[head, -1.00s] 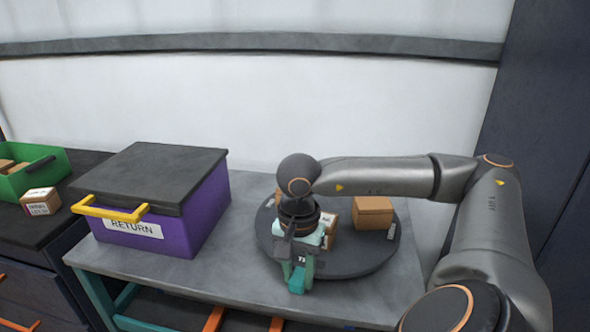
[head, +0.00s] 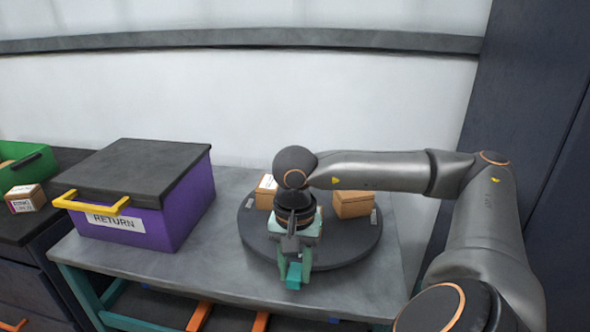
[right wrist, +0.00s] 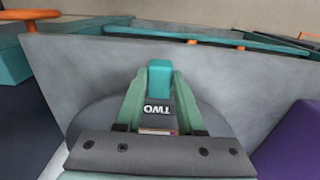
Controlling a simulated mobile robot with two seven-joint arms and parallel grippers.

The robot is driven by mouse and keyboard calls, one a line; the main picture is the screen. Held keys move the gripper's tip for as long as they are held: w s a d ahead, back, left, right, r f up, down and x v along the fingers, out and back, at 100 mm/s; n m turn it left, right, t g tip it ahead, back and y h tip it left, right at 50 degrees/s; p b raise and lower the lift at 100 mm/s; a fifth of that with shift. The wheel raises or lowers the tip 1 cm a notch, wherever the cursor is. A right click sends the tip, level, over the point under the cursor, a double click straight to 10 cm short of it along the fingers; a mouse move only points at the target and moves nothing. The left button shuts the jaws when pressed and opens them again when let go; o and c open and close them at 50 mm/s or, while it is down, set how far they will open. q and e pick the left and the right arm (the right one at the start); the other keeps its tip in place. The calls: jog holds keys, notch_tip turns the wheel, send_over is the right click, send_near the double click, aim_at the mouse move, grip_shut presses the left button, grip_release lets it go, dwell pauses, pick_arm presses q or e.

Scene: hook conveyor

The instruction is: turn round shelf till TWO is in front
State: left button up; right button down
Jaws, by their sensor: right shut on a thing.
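The round shelf (head: 345,250) is a dark grey disc on the grey table. My right gripper (head: 294,268) is at its front edge, pointing down, shut on a teal block (head: 293,276) that looks like the shelf's handle. In the right wrist view, the gripper (right wrist: 160,95) has its green fingers either side of this block. In the head view the gripper hides this plate. A small pale label (head: 374,216) is on the shelf's right rim. My left gripper is not in view.
A box with a white label (head: 265,192) and a plain brown box (head: 353,204) stand on the shelf, with another mostly hidden behind my gripper. The purple RETURN bin (head: 185,210) stands left of the shelf, with bare table (head: 215,250) between.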

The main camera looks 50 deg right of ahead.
jog(key=c, duration=0.9)
grip_release()
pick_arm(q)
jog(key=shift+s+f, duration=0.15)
pick_arm(e)
jog(key=o, duration=0.4)
jog(key=shift+r, duration=0.1)
pick_arm(q)
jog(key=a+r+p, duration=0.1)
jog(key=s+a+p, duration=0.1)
jog(key=p, duration=0.1)
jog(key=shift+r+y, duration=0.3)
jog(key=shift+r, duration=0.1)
pick_arm(e)
notch_tip(320, 180, up, 12)
jog(key=shift+r, duration=0.2)
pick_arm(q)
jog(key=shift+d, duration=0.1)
